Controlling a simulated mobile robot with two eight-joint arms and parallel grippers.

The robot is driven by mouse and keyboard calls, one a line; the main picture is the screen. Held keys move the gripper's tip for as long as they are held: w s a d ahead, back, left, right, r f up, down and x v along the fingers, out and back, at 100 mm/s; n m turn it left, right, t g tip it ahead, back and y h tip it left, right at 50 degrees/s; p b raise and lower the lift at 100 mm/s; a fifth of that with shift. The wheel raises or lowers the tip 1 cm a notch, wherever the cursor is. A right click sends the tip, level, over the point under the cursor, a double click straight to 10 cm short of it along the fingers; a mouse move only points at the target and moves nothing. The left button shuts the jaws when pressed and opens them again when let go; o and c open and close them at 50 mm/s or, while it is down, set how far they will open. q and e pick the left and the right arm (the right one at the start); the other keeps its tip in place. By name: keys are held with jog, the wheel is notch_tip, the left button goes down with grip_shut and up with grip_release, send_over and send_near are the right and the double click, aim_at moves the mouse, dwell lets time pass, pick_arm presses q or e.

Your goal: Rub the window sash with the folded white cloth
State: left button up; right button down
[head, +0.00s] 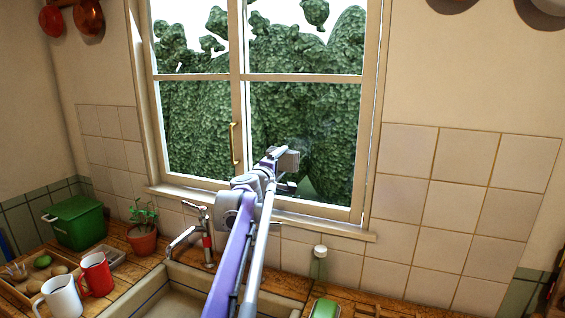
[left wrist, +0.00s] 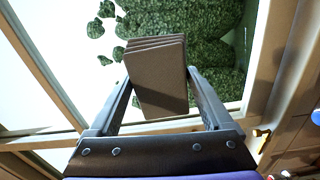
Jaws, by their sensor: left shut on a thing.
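The window sash (head: 305,77) is a cream wooden frame with glazing bars and a brass handle (head: 234,143), closed in the back wall. My left gripper (head: 279,163) reaches up in front of the lower right pane. It is shut on the folded cloth (head: 290,159), which looks grey in the shade. In the left wrist view the cloth (left wrist: 157,80) stands between the two fingers, its folded layers at the far end. Sash bars (left wrist: 45,65) run slantwise beside it there. I cannot tell whether the cloth touches the window. My right gripper is out of view.
Below the window are a sill (head: 330,224), a tap (head: 205,240) and a sink (head: 165,295). A potted plant (head: 143,240), green box (head: 77,222), red mug (head: 97,273) and white mug (head: 60,298) stand at left.

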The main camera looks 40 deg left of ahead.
pick_arm(q)
jog(key=shift+v, duration=1.45)
jog(key=shift+w, duration=0.15)
jog(key=w+a+r, duration=0.2)
jog(key=w, duration=0.4)
jog(key=shift+w, duration=0.3)
jog(key=shift+a, duration=0.15)
jog(key=shift+x, duration=1)
